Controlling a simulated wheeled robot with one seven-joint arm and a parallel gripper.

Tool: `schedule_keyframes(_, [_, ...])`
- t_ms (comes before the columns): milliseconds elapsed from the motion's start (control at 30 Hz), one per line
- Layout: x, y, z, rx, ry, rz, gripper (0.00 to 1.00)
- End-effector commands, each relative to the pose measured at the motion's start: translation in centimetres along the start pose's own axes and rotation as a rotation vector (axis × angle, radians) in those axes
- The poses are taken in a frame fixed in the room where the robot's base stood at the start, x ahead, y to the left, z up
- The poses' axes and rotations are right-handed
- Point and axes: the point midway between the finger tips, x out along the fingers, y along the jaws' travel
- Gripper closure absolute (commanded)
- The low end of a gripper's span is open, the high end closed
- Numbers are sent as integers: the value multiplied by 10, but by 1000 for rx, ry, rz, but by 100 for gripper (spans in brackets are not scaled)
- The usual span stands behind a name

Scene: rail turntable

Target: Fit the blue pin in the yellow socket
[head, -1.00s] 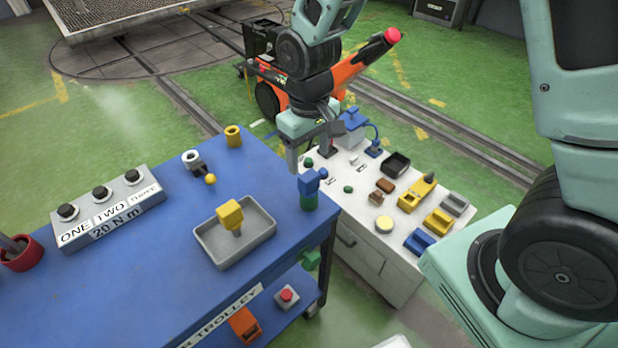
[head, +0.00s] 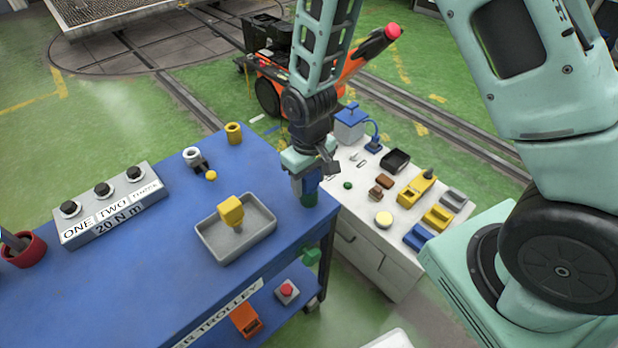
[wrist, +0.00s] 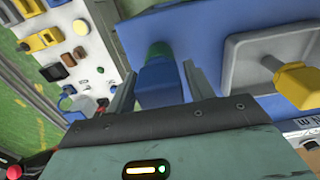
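The blue pin (wrist: 160,84) stands upright in a green socket (head: 308,199) at the right edge of the blue trolley top. My gripper (head: 306,180) is above it, pointing down. In the wrist view the two fingers of my gripper (wrist: 163,82) are on either side of the pin's blue head, apart, with a narrow gap visible on the left. The pin's lower part is hidden in the green socket (wrist: 158,50). The yellow socket (head: 233,133), a hollow yellow cylinder, stands at the trolley's far edge with nothing seen in it.
A grey tray (head: 207,238) holds a yellow-headed pin (head: 231,213). A white ring on a dark mount (head: 192,155) and a small yellow ball (head: 211,175) stand near the yellow socket. A grey box with knobs (head: 110,210) is at left. A white cabinet (head: 362,225) with several parts adjoins at right.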

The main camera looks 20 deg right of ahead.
Motion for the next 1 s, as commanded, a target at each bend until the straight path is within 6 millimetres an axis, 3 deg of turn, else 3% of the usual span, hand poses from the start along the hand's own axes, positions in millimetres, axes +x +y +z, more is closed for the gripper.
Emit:
schedule_keyframes(33, [0, 0, 0, 0, 0, 0, 62])
schedule_keyframes(133, [0, 0, 0, 0, 0, 0, 89])
schedule_keyframes(167, [0, 0, 0, 0, 0, 0, 89])
schedule_keyframes(200, [0, 0, 0, 0, 0, 0, 69])
schedule_keyframes(267, [0, 0, 0, 0, 0, 0, 85])
schedule_keyframes(300, [0, 0, 0, 0, 0, 0, 88])
schedule_keyframes(1000, [-12, 0, 0, 0, 0, 0, 87])
